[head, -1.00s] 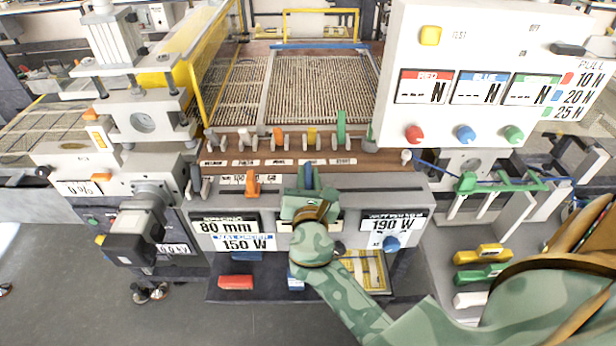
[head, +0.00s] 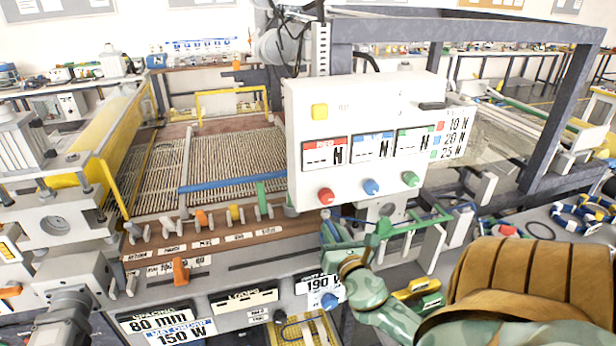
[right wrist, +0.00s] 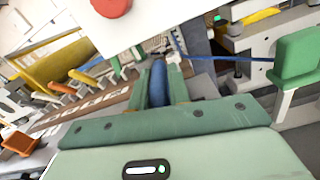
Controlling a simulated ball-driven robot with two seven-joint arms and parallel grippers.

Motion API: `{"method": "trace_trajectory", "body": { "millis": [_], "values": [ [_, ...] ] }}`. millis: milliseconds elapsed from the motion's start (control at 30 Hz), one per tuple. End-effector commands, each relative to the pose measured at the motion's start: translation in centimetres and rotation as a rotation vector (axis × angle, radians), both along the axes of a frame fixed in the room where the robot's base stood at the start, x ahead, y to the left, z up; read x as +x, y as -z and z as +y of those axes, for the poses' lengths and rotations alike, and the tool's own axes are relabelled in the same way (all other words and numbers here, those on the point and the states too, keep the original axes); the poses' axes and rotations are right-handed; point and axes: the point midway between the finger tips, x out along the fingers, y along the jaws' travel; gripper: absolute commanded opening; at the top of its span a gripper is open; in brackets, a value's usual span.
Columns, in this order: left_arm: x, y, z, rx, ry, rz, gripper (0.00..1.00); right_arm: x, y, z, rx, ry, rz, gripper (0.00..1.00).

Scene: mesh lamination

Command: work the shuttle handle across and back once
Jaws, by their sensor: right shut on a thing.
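The blue shuttle handle (right wrist: 158,84) stands between the two green fingers of my right gripper in the right wrist view. My right gripper (head: 340,238) is shut on it. In the head view the gripper is at the right part of the machine's front rail, below the white panel, and mostly hides the handle. The grey front rail (head: 240,262) with its long slot runs to the left of the gripper. My left gripper is not in view.
The white panel box (head: 365,130) hangs just above my right gripper. Green brackets (head: 400,228) stand close on its right. An orange lever (head: 180,270) stands on the rail to the left. A blue bar (head: 232,182) lies across the mesh (head: 220,150) behind the small levers.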

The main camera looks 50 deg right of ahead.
Motion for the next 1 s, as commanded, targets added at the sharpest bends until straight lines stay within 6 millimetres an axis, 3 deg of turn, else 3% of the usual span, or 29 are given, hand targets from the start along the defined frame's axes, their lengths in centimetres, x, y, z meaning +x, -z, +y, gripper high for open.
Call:
{"method": "trace_trajectory", "body": {
  "millis": [200, 567, 600, 633, 1000],
  "values": [
    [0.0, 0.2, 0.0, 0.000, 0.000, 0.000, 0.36, -0.8, -0.1, -1.5, 0.000, 0.004, -0.003, 0.00],
    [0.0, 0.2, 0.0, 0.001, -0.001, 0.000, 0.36, -0.9, -0.1, -1.6, 0.000, 0.005, -0.002, 0.00],
    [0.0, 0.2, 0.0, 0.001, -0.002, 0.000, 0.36, -0.9, -0.1, -1.7, -0.001, 0.005, -0.002, 0.29],
    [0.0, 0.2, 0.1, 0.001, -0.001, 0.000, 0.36, -0.9, -0.1, -1.6, -0.001, 0.005, -0.002, 0.38],
    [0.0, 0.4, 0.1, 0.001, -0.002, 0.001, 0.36, -1.4, 0.1, -1.2, 0.002, 0.002, 0.001, 0.38]
  ]
}}
